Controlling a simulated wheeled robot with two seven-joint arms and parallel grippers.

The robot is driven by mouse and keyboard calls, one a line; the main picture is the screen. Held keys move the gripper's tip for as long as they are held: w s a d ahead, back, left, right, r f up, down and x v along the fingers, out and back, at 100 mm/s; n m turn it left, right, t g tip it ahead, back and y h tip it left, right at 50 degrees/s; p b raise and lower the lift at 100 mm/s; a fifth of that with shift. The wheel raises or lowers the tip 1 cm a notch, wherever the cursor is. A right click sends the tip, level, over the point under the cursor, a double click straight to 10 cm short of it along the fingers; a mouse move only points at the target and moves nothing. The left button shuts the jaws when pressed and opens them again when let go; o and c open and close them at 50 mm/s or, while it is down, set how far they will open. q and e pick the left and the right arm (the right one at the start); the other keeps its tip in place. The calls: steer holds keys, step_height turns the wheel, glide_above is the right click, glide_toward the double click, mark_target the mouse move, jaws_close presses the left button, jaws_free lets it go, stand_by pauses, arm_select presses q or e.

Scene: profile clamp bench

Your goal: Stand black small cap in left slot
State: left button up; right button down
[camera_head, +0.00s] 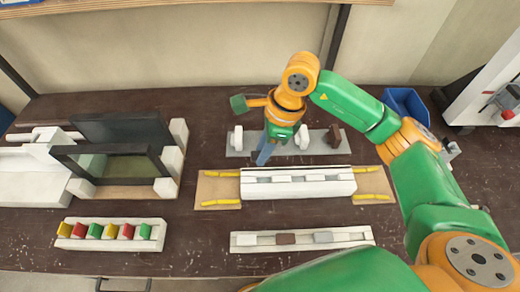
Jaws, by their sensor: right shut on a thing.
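My right gripper (266,152) points down at the left part of a grey plate (259,141) behind the middle of the bench. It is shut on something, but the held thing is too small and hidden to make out. White upright pieces stand on the plate to its left (238,138) and right (302,137). A dark brown or black piece (334,137) stands near the plate's right end. I cannot tell which piece is the black small cap or which recess is the left slot. My left gripper is not in view.
A white clamp fixture (298,189) with yellow strips lies mid-bench. In front is a white holder (359,235) with grey and brown pieces. At left are a rack (110,243) of coloured blocks and a dark frame (110,160). A blue bin (406,104) stands back right.

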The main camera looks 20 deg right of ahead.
steer(key=f+b, duration=0.1)
steer(key=f, duration=0.1)
steer(key=s+f+b, duration=0.1)
steer(key=b, duration=0.1)
steer(key=f+b, duration=0.1)
steer(key=f, duration=0.1)
steer(key=shift+s+d+f, duration=0.15)
steer(key=shift+s+f, duration=0.15)
steer(key=shift+f, duration=0.05)
steer(key=shift+f+b, duration=0.2)
steer(key=shift+b, duration=0.2)
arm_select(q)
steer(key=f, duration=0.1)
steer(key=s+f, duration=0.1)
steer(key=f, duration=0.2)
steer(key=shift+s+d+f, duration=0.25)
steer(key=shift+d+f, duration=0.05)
arm_select(e)
steer(key=shift+s+r, duration=0.15)
steer(key=shift+r, duration=0.05)
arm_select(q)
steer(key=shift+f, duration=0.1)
arm_select(e)
steer(key=shift+f, duration=0.1)
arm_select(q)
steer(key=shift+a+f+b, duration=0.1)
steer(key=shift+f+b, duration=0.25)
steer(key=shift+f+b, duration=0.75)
arm_select(e)
steer(key=shift+f, duration=0.65)
